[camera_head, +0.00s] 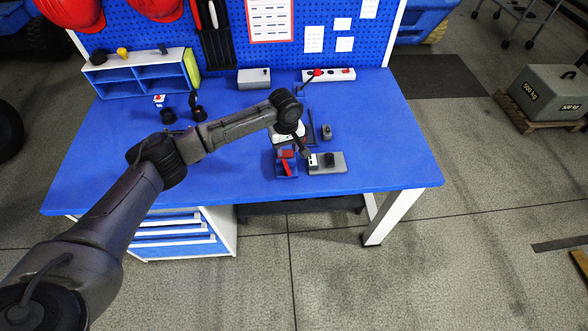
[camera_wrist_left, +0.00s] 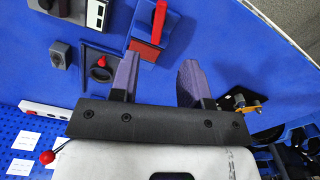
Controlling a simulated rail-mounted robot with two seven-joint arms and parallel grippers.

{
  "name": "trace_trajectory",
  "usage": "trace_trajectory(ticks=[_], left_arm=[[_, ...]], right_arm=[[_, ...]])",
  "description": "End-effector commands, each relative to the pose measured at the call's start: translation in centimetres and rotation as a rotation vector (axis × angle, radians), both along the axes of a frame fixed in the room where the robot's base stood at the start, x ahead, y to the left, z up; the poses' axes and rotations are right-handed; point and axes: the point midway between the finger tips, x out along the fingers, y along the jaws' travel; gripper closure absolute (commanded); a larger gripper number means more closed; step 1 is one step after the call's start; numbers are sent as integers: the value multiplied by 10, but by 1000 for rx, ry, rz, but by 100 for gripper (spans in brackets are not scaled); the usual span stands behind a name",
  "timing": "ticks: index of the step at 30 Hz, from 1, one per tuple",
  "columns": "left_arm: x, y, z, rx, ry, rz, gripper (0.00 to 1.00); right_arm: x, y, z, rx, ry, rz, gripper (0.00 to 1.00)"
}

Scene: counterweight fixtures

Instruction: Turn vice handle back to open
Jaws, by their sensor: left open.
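A small blue fixture with a red bar (camera_head: 287,167) sits near the table's front edge; its blue body and red bar also show in the left wrist view (camera_wrist_left: 152,30). I cannot tell for certain which part is the vice handle. My right gripper is not in view.
A small dark grey block (camera_head: 326,132) stands behind the plate. A white strip with red buttons (camera_head: 337,74) and a grey box (camera_head: 254,78) are at the back. The table's right side is clear.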

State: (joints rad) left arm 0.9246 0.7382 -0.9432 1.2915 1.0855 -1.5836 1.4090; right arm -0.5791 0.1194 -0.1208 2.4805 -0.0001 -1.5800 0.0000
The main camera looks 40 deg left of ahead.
Motion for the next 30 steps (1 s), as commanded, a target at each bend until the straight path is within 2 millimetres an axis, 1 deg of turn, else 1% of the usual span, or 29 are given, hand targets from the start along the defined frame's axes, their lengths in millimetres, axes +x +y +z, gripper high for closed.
trace_trajectory(ticks=[1,6,9,15,22,30], left_arm=[[0,0,-12,1,3,0,57],[-1,0,-45,1,4,0,57],[-1,-1,-63,1,3,-1,57],[-1,-1,-90,1,2,-2,57],[0,-1,-107,1,1,-2,57],[0,-1,-110,0,0,-3,57]], right_arm=[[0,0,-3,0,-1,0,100],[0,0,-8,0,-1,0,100],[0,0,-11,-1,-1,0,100],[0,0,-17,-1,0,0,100],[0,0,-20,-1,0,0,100],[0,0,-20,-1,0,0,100]])
